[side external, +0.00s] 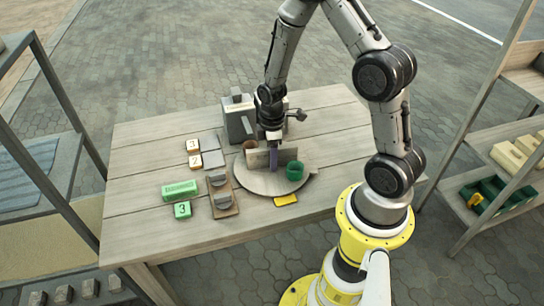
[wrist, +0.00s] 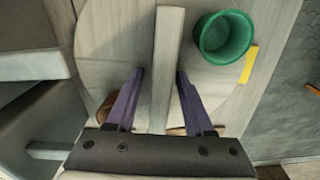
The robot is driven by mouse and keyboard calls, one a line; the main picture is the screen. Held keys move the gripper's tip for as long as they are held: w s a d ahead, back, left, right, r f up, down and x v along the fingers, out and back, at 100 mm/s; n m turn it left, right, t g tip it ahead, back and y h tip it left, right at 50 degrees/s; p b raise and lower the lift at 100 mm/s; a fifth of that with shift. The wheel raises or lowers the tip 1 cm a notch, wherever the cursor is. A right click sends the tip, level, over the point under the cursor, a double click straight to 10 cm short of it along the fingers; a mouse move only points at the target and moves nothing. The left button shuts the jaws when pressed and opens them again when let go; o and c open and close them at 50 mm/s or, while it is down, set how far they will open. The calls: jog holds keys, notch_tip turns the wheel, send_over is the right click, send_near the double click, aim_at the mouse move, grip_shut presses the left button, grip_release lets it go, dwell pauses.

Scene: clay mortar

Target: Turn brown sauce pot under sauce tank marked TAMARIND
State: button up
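A round wooden turntable (side external: 262,186) lies on the table with an upright divider board (side external: 257,158) across it. The brown pot (side external: 250,145) stands at the back left of the turntable, partly hidden by the board; in the wrist view the brown pot (wrist: 105,107) shows partly behind the left finger. The green pot (side external: 294,171) stands on the other side of the board. My gripper (side external: 273,160) points down at the divider. In the wrist view its purple fingers (wrist: 160,75) straddle the board (wrist: 167,60) with gaps on both sides. The grey sauce tank (side external: 238,120) stands behind; its label is unreadable.
A yellow tag (side external: 285,199) lies at the turntable's front edge. The table's far left is clear. Shelves stand at both sides.

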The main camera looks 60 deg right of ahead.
notch_tip(320, 180, up, 14)
dwell(0.6)
jog(key=shift+f, duration=0.1)
jog(key=s+a+r+t, duration=0.2)
jog(key=a+r, duration=0.2)
jog(key=r, duration=0.3)
jog(key=s+a+r+t, duration=0.3)
jog(key=a+r, duration=0.1)
jog(key=r, duration=0.3)
jog(key=s+a+m, duration=0.2)
jog(key=s+m, duration=0.5)
jog(key=s, duration=0.3)
jog(key=shift+a+m+t, duration=0.15)
jog(key=shift+m+t, duration=0.15)
